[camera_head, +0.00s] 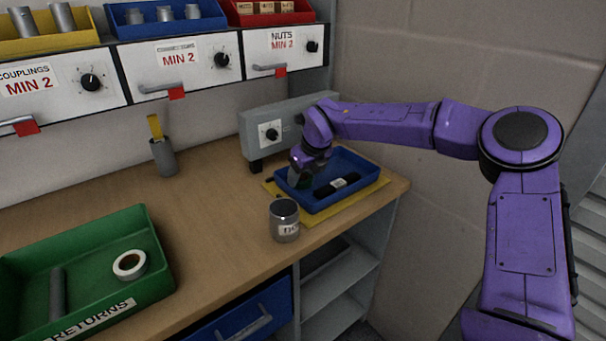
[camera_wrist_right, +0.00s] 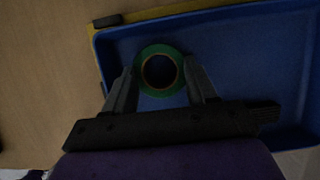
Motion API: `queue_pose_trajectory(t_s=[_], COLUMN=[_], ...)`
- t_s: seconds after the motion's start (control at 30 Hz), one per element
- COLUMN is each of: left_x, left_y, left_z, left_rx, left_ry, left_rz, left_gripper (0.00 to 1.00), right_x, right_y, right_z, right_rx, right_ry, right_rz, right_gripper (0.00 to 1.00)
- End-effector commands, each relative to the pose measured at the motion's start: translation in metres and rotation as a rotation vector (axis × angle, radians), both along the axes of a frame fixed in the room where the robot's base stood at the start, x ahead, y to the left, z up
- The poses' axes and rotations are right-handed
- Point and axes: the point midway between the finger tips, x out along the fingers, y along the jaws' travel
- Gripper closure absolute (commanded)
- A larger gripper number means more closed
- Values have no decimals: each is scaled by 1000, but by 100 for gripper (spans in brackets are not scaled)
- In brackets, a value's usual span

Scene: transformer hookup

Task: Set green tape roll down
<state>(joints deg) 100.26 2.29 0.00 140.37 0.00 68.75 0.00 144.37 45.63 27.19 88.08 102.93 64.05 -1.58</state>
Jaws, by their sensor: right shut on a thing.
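My right gripper (camera_head: 302,166) reaches down into the blue tray (camera_head: 327,205) at the right end of the bench. In the right wrist view my right gripper (camera_wrist_right: 161,88) has its two fingers on either side of the green tape roll (camera_wrist_right: 142,88) and is shut on it. The roll shows as a green ring over the left part of the blue tray (camera_wrist_right: 240,50). I cannot tell whether it touches the tray floor. In the head view the roll is mostly hidden by the gripper. My left gripper is not in view.
A dark object (camera_head: 338,186) lies in the blue tray, which stands on a yellow mat (camera_head: 378,183). A green returns bin (camera_head: 100,245) holds a white roll (camera_head: 129,264). A grey box (camera_head: 265,128) stands behind.

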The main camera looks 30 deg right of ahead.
Motion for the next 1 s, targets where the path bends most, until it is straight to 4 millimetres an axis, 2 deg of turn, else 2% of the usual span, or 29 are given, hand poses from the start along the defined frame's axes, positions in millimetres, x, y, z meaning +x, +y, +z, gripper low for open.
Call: queue_pose_trajectory(t_s=[0.1, 0.13, 0.2, 0.43, 0.57, 0.9, 1.0], left_x=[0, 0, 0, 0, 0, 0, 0], left_y=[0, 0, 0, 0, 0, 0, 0], left_z=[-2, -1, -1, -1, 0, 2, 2], left_rx=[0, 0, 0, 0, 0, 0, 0], left_ry=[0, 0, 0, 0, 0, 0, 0], left_rz=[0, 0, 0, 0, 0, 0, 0], left_gripper=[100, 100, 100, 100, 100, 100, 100], right_x=[0, 0, 0, 0, -2, -33, -40], right_y=[0, 0, 0, 0, 0, -3, -3], right_z=[-3, -2, -2, -2, 7, 84, 100], right_rx=[0, 0, 0, 0, 0, 1, 0], right_ry=[0, 0, 0, 0, -3, -5, -3], right_rz=[0, 0, 0, 0, 0, 0, 0], right_gripper=[74, 34, 18, 18, 18, 18, 18])
